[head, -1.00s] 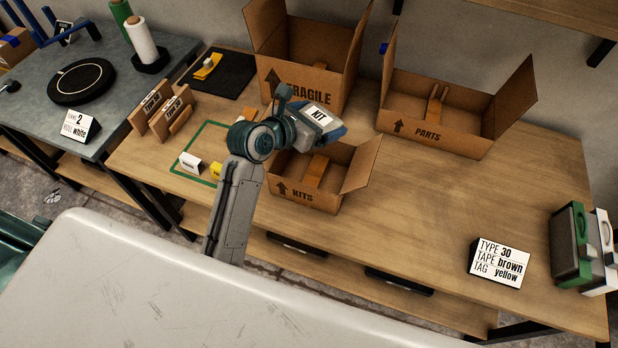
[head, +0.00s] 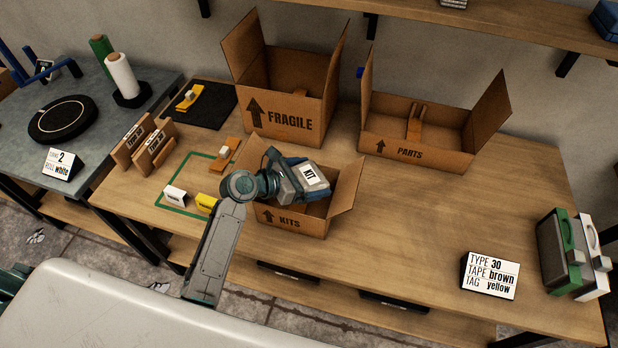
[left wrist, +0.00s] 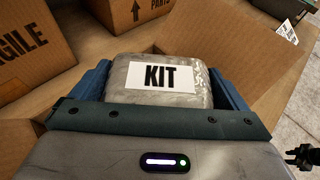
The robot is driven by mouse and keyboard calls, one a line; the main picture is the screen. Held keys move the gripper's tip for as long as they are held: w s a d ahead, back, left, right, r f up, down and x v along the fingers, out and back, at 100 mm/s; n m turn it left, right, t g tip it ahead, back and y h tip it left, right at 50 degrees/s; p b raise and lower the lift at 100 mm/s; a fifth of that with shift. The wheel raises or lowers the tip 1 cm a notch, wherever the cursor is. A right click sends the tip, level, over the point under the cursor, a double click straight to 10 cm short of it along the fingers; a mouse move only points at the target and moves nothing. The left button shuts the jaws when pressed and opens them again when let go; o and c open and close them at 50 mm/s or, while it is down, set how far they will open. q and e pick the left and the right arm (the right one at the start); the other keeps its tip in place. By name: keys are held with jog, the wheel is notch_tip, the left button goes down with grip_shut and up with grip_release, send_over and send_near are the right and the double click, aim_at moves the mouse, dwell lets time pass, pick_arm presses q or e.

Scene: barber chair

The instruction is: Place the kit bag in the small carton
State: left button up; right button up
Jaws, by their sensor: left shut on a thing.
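The kit bag (head: 310,176) is a grey packet with a white KIT label. My left gripper (head: 312,184) is shut on it, over the small carton. In the left wrist view the bag (left wrist: 160,82) sits between the two blue fingers of the gripper (left wrist: 162,88). The small open carton (head: 288,221), marked KITS, stands on the wooden table with its flaps spread. The bag and gripper hide much of its opening. Whether the bag is below the rim or touches a wall, I cannot tell. My right gripper is not in view.
The large FRAGILE carton (head: 287,122) stands behind the small one, and the PARTS carton (head: 408,152) stands behind right. A yellow block (head: 207,201) and a white block (head: 174,196) lie to the left. The table is clear on the right up to the sign (head: 490,275).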

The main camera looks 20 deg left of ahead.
pick_arm(q)
jog(key=shift+f, duration=0.35)
jog(key=shift+f, duration=0.1)
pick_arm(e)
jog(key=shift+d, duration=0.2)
pick_arm(q)
jog(key=shift+f, duration=0.5)
jog(key=o, duration=0.7)
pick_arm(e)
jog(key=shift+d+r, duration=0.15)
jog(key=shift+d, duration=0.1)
pick_arm(q)
jog(key=shift+r, duration=0.1)
